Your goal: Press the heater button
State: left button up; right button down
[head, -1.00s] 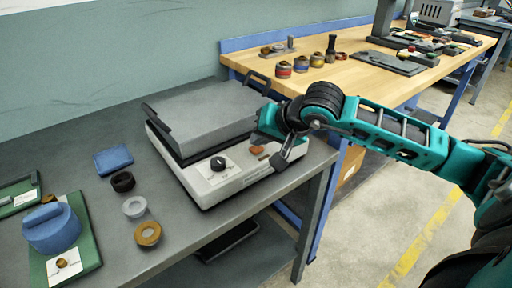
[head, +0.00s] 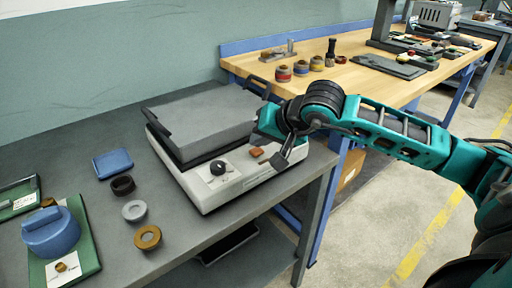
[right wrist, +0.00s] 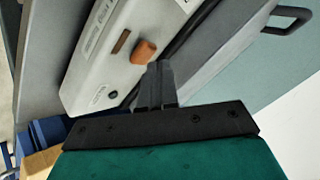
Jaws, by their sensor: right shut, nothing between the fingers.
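The heater (head: 205,192) is a white box with a grey top plate, standing on the dark grey table. Its front panel has a black knob (head: 218,167) and an orange-brown button (head: 257,152). In the right wrist view the same orange button (right wrist: 144,51) stands out from the white panel, just beyond my fingertips. My right gripper (head: 279,161) is shut and empty, at the right end of the panel beside the button. Its fingers also show in the right wrist view (right wrist: 158,72); I cannot tell whether they touch the button. My left gripper is not in view.
Left of the heater lie a blue block (head: 113,163), a dark ring (head: 122,185), a grey ring (head: 134,211) and a brass ring (head: 148,237). A blue round part (head: 52,234) sits on a green tray (head: 87,262). A wooden bench (head: 350,83) stands behind.

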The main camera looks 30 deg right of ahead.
aim_at(260, 151)
jog(key=shift+r+p, duration=1.6)
jog(key=shift+r, duration=1.3)
